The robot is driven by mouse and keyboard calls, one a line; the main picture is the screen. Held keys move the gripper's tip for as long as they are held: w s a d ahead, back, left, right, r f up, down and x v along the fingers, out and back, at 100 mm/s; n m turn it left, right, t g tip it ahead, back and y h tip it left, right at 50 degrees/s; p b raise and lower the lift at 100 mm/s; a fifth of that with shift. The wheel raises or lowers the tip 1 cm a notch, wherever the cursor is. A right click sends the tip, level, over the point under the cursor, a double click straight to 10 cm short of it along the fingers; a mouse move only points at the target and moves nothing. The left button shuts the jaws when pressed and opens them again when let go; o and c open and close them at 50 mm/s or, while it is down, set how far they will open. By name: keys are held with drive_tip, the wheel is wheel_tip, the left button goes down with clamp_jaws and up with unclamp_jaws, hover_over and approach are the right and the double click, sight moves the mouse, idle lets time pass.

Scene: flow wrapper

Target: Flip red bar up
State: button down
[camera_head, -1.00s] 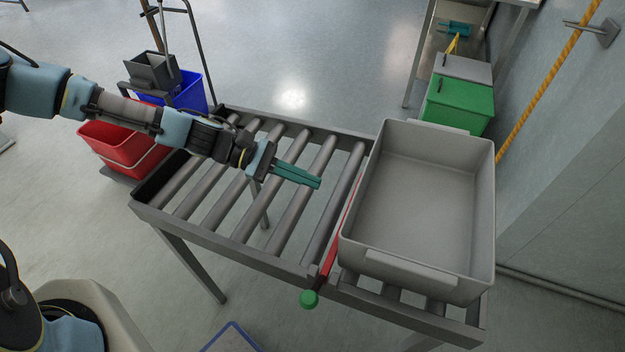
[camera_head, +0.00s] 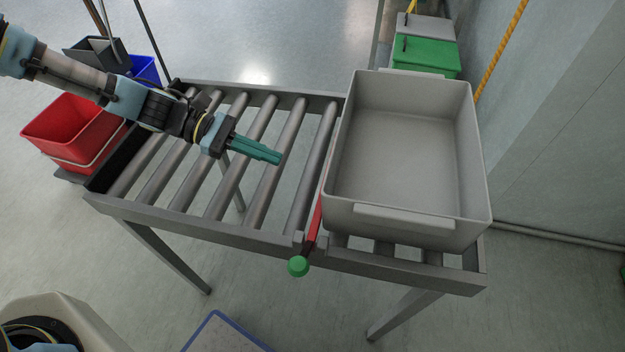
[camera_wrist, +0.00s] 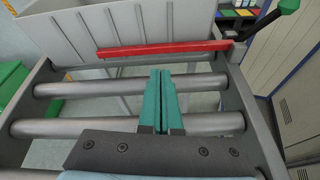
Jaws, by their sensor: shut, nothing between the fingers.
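The red bar (camera_head: 314,222) lies across the roller conveyor, along the left side of the grey bin, and a green knob (camera_head: 298,266) sits at its near end. In the wrist view the red bar (camera_wrist: 165,48) runs crosswise in front of the bin, with the black lever and green knob (camera_wrist: 289,5) at upper right. My gripper (camera_head: 279,158) is above the rollers, left of the bar and apart from it. Its teal fingers (camera_wrist: 160,75) are closed together, empty, and point toward the bar.
The grey bin (camera_head: 400,150) stands on the right part of the conveyor (camera_head: 190,225), close against the bar. Bare rollers lie left of the bar. Red tubs (camera_head: 72,130) stand on the floor at left, and a green box (camera_head: 425,57) is behind the bin.

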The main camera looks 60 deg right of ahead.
sight(317, 179)
drive_tip(key=f+b, duration=0.1)
drive_tip(key=d+f+b, duration=0.1)
drive_tip(key=b, duration=0.1)
drive_tip(key=shift+w+f+n, duration=0.15)
drive_tip(key=shift+f+n, duration=0.05)
drive_tip(key=shift+n, duration=0.2)
drive_tip(key=shift+w+d+n+b, duration=0.1)
drive_tip(key=shift+d+n+b, duration=0.3)
drive_tip(key=shift+b, duration=0.55)
drive_tip(key=shift+d+r, duration=0.25)
drive_tip(key=shift+r, duration=0.05)
drive_tip(key=p+x, duration=0.1)
drive_tip(key=x, duration=0.9)
drive_tip(key=shift+f+p, duration=0.1)
drive_tip(key=shift+p, duration=0.3)
